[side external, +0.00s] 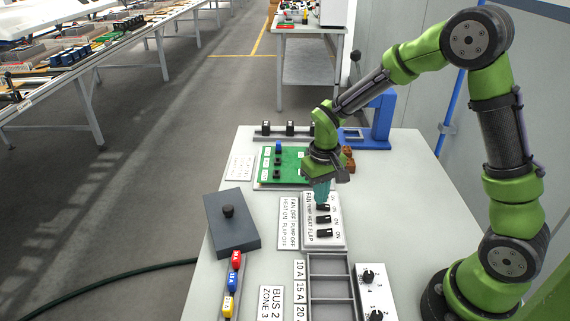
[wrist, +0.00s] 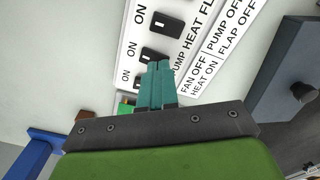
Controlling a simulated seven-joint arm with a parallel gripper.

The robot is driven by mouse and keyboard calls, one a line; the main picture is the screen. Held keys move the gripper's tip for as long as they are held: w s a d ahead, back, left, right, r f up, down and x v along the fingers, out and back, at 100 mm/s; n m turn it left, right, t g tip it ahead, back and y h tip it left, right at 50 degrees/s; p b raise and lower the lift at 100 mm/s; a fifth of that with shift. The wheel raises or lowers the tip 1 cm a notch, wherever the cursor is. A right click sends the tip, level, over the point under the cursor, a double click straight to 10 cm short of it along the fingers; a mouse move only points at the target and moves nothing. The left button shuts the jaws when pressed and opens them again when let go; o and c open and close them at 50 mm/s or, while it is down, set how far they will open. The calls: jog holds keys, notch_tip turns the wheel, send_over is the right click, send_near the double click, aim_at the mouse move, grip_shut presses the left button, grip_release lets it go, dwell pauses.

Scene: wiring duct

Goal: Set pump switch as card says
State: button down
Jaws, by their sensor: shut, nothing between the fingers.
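The switch panel (side external: 337,243) is a white plate with a column of black switches, labelled FAN, PUMP, HEAT and FLAP, with ON marked at the right. The card (side external: 285,224) left of it reads FAN OFF, PUMP OFF, HEAT ON, FLAP OFF; it also shows in the wrist view (wrist: 222,48). My gripper (side external: 322,201) is shut and empty, fingers pointing down at the panel's far end. In the wrist view its teal fingertips (wrist: 159,64) overlap the edge of what looks like the pump switch (wrist: 149,54). I cannot tell contact or the pump switch's setting.
A dark grey box with a black knob (side external: 228,212) stands left of the card. A green board (side external: 270,168) and a blue stand (side external: 378,125) lie beyond. The table's right side is clear.

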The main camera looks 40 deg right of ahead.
jog(key=shift+f, duration=0.75)
jog(key=shift+r, duration=3.55)
jog(key=shift+f, duration=0.1)
jog(key=s+a+r+t+y, duration=0.1)
jog(key=s+r+t, duration=0.2)
jog(key=s+r, duration=0.4)
jog(key=s+a+r+m+t+y, duration=0.1)
jog(key=s+a+r+t, duration=0.1)
jog(key=s+r+t, duration=0.2)
jog(key=s+r, duration=0.3)
jog(key=s, duration=0.1)
jog(key=shift+a, duration=0.25)
